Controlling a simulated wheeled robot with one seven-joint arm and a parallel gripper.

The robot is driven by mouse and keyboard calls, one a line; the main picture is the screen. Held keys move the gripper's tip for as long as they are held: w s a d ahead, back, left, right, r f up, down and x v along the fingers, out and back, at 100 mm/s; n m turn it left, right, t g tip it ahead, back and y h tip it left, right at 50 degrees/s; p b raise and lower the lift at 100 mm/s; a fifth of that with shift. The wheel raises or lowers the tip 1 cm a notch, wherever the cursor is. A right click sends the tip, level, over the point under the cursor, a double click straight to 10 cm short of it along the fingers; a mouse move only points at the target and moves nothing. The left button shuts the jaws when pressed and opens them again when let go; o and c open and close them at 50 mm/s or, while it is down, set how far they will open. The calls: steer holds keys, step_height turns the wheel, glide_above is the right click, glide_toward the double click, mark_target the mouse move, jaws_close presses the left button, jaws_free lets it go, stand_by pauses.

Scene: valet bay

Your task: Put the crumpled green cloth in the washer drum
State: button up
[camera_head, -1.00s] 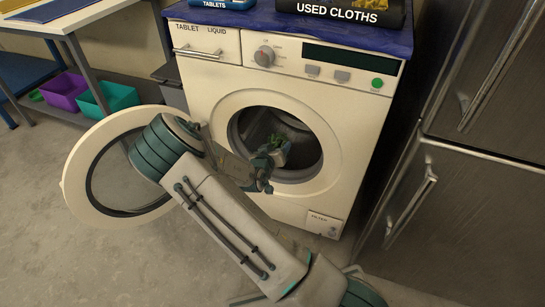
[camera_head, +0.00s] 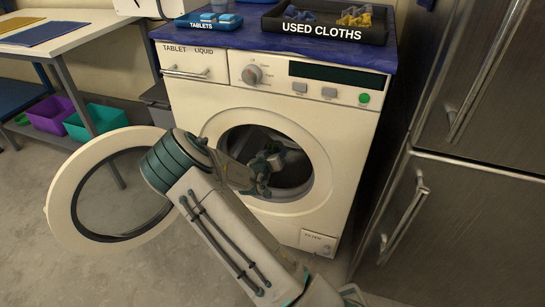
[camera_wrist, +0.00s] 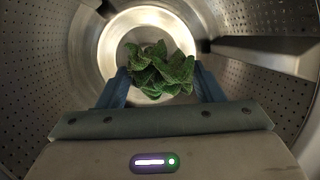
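The crumpled green cloth (camera_wrist: 159,72) is between the two blue fingers of my gripper (camera_wrist: 163,80) in the wrist view, touching both. The perforated metal wall of the washer drum (camera_wrist: 258,88) surrounds them, and a bright round end lies ahead. In the head view my gripper (camera_head: 274,160) reaches through the round opening of the washer (camera_head: 208,104). The washer's round door (camera_head: 66,190) stands open to the left.
A used-cloths tray (camera_head: 330,34) and a tablets tray (camera_head: 213,24) stand on the washer's blue top. A steel cabinet (camera_head: 450,210) is close on the right. Purple (camera_head: 52,115) and teal (camera_head: 95,120) bins sit under the bench at left. The left floor is clear.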

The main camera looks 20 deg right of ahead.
steer(key=o, duration=0.4)
steer(key=shift+o, duration=0.2)
steer(key=p+v, duration=0.5)
steer(key=v, duration=0.9)
steer(key=s+a+p, duration=0.5)
steer(key=s+a, duration=0.6)
steer(key=s, duration=0.5)
steer(key=shift+a, duration=0.35)
